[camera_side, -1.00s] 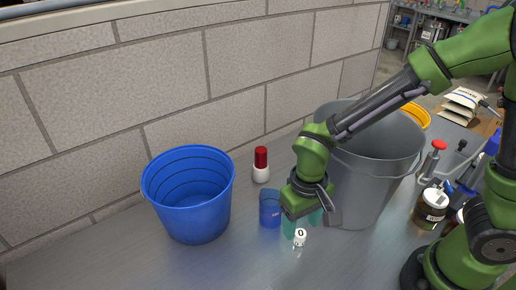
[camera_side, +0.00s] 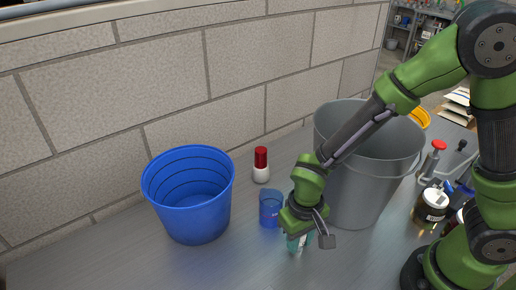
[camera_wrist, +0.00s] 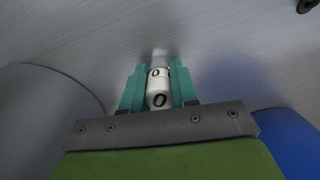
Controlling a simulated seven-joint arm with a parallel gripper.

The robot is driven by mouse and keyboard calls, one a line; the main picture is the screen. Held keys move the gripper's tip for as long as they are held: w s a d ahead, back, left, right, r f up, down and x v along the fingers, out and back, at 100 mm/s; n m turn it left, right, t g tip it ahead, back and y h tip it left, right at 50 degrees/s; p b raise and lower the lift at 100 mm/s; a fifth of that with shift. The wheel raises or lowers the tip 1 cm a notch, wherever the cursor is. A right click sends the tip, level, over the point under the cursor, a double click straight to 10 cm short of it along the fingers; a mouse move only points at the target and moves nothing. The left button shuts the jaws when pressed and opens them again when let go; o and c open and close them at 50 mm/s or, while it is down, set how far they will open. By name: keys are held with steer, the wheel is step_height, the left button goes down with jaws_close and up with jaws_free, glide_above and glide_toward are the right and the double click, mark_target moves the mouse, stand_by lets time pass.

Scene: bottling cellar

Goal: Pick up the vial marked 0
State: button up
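The vial marked 0 (camera_wrist: 159,89) is small and white with a black 0 on it, seen in the wrist view between the two teal fingers. My gripper (camera_wrist: 158,80) has one finger close along each side of the vial. Any gap there is too thin to make out, so I cannot tell whether the fingers press on it. In the side view my gripper (camera_side: 299,243) is low over the bench, and its hand hides the vial.
A blue bucket (camera_side: 190,207) stands to the left and a large grey bin (camera_side: 362,190) close behind my gripper to the right. A blue cup (camera_side: 270,212) is just left of the gripper. A red-topped white bottle (camera_side: 261,169) stands further back. The front bench is clear.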

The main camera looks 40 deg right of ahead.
jaws_close()
steer(key=shift+r, duration=0.1)
